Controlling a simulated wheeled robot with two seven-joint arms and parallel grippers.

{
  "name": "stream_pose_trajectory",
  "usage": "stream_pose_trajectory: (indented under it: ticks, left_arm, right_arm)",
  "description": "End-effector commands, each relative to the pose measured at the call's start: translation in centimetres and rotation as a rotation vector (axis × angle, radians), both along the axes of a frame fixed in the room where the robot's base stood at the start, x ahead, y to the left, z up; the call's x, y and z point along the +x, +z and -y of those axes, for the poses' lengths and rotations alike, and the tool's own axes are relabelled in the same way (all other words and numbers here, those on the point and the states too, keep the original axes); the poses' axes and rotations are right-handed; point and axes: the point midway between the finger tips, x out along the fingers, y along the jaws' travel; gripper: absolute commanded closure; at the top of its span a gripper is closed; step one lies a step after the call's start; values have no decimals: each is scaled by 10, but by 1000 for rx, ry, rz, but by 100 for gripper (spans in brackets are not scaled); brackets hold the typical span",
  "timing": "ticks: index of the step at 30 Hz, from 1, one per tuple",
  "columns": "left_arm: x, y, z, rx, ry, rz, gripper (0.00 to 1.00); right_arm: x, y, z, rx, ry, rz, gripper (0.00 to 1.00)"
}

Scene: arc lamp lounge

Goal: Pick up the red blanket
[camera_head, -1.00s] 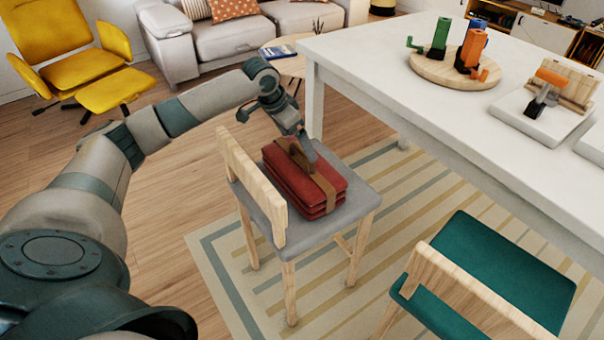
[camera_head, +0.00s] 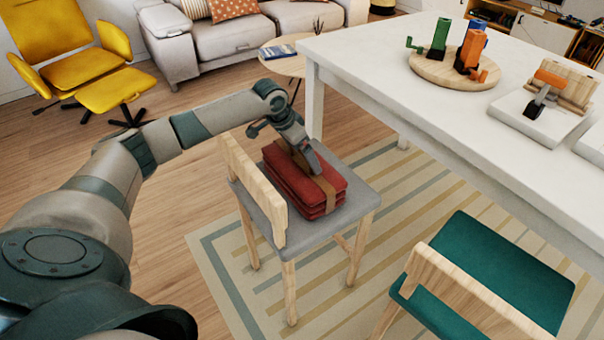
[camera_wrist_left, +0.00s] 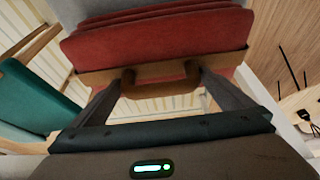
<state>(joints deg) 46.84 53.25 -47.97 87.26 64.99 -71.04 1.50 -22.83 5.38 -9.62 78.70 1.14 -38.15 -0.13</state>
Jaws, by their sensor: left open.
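The red blanket (camera_head: 335,186) is folded into a thick stack with a brown strap and lies on the grey seat of a chair (camera_head: 355,207). In the left wrist view the blanket (camera_wrist_left: 150,40) fills the upper middle, and its brown strap handle (camera_wrist_left: 160,87) sticks out toward my gripper. My left gripper (camera_head: 310,168) is right over the blanket's top and hides part of the strap. In the left wrist view its two fingers (camera_wrist_left: 165,92) are apart, one on each side of the handle. The fingers are not closed on it. My right gripper is in neither view.
The chair's wooden backrest (camera_head: 252,190) rises just left of the blanket. A white table (camera_head: 400,75) stands behind and to the right. A green-seated chair (camera_head: 500,270) is at the lower right, on a striped rug (camera_head: 235,262). Open wooden floor lies to the left.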

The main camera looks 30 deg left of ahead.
Motion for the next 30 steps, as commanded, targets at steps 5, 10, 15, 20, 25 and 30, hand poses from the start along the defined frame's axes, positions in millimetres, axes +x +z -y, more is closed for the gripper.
stream_pose_trajectory:
  ticks: [5, 10, 15, 20, 25, 30]
  left_arm:
    - [2, -5, 0, 0, 1, 0, 0]
    - [2, -5, 0, 0, 1, 0, 0]
    - [2, -4, 0, 0, 1, 0, 0]
    - [2, -4, 0, 0, 1, 0, 29]
    - [2, -4, 0, 0, 1, 0, 67]
    - [3, -2, 0, -1, 1, 4, 67]
  right_arm:
    - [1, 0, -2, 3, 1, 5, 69]
    - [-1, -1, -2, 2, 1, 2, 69]
    - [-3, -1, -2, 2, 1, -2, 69]
    - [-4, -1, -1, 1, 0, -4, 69]
    - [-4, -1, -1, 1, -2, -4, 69]
    - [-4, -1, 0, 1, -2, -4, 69]
